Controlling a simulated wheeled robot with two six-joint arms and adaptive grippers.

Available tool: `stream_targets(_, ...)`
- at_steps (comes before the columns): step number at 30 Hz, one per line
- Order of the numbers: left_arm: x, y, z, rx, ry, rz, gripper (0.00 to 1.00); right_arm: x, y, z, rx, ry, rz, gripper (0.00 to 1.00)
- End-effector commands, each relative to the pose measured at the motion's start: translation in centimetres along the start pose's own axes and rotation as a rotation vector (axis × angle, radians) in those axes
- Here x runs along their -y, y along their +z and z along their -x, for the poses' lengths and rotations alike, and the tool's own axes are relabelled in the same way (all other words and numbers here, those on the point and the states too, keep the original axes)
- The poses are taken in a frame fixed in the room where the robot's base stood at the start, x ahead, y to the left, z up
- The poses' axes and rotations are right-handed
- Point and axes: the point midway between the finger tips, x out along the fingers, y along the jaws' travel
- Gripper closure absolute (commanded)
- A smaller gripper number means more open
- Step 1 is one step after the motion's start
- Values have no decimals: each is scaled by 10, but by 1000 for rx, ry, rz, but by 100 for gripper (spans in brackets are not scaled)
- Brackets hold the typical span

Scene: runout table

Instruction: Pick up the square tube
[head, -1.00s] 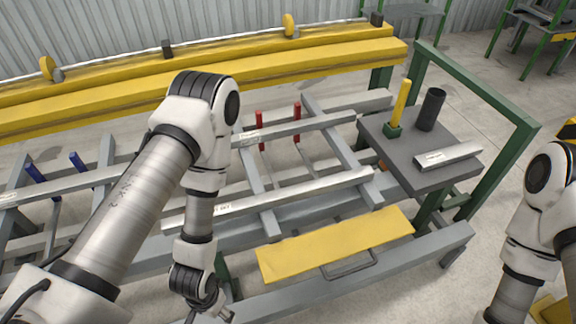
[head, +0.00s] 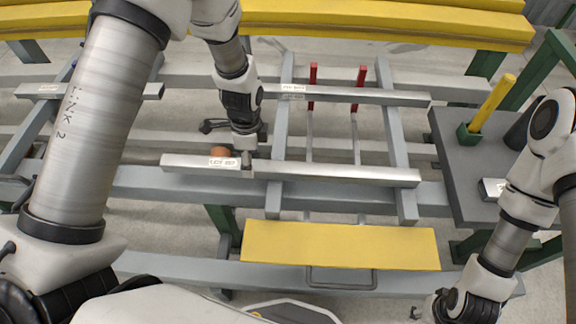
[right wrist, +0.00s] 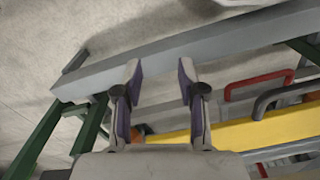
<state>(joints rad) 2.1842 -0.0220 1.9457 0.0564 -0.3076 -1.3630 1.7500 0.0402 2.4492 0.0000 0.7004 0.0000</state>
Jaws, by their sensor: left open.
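A long, silvery square tube (head: 340,173) lies across the grey rack in the head view, with a white label near its left end. My left gripper (head: 246,158) is at the tube's left part, just right of the label. One fingertip shows against the tube's near side; the far side is hidden, and I cannot tell whether it touches. The left gripper is open. A second silvery bar (head: 370,96) lies further back. My right gripper is at the lower right (head: 436,306); in the right wrist view it is open and empty (right wrist: 160,72).
Red posts (head: 312,88) stand behind the tube. A yellow plate (head: 340,245) lies in front. A dark side table (head: 470,170) at right bears a yellow rod (head: 492,103) in a green holder and a dark cylinder. A yellow beam (head: 400,28) runs along the back.

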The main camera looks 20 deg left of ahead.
Motion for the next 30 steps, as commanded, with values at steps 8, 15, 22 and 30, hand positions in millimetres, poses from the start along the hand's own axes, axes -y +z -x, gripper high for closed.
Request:
stream_targets(8,19,-6,2,-13,-66,-2,29,0,1,-14,2,0,0,60)
stream_targets(15,22,-6,-36,-13,-65,-1,29,0,0,-17,1,0,0,60)
stream_targets(22,24,-6,-60,-14,-67,-1,29,0,0,-19,1,0,0,60)
stream_targets(30,24,-6,-60,-14,-68,-1,72,0,0,-19,1,0,0,60)
